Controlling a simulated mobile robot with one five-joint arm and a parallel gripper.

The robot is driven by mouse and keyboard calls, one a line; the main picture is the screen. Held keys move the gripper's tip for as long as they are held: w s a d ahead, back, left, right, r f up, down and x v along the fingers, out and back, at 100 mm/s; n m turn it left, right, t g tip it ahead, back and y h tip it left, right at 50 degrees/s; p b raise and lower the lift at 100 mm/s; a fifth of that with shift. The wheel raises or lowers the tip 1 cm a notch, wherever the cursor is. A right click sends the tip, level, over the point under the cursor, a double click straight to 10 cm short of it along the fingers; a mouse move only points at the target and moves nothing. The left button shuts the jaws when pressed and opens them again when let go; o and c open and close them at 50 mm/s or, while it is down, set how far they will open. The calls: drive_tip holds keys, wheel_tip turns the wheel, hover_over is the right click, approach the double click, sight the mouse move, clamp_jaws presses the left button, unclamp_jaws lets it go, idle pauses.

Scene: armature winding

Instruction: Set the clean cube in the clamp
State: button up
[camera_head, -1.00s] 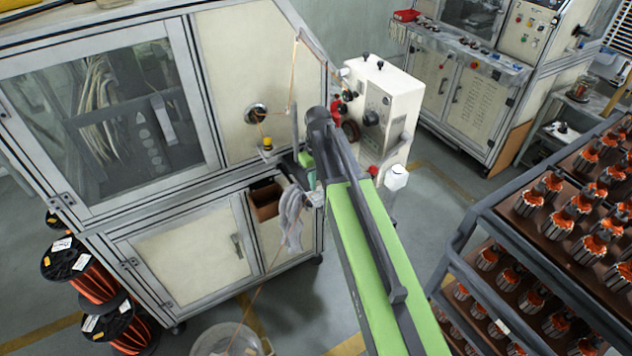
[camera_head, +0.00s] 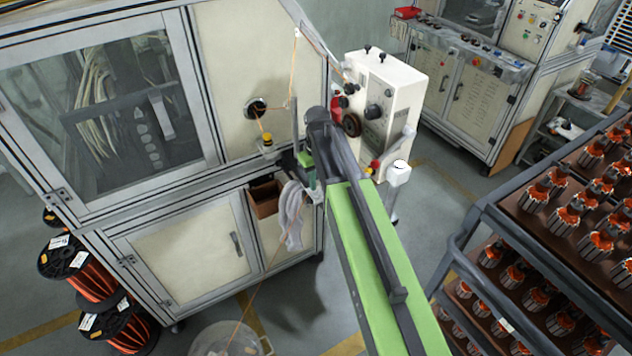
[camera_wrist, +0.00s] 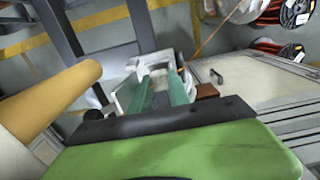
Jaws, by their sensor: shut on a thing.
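My gripper (camera_head: 306,168) is at the front right corner of the large winding machine (camera_head: 215,222), mostly hidden behind my arm in the head view. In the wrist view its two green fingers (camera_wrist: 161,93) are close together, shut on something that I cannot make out. Pale shapes lie just beyond the fingertips; I cannot tell whether they are held or behind. I cannot pick out the clean cube or the clamp with certainty in either view.
A white control box (camera_head: 385,110) stands right of my arm. A grey cloth (camera_head: 290,215) hangs below the gripper beside an open brown box (camera_head: 265,199). A rack of armatures (camera_head: 555,225) stands at right. Wire spools (camera_head: 85,275) stand at left. Copper wire runs near the arm.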

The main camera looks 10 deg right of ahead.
drive_tip(key=shift+f+b, duration=0.85)
drive_tip(key=shift+f, duration=0.1)
drive_tip(key=shift+s, duration=0.1)
drive_tip(key=o, duration=1)
drive_tip(key=shift+r, duration=0.15)
wheel_tip(320, 180, up, 17)
drive_tip(key=p, duration=1.7)
drive_tip(key=shift+r+p, duration=0.2)
drive_tip(key=shift+p, duration=0.15)
drive_tip(key=shift+f, duration=0.15)
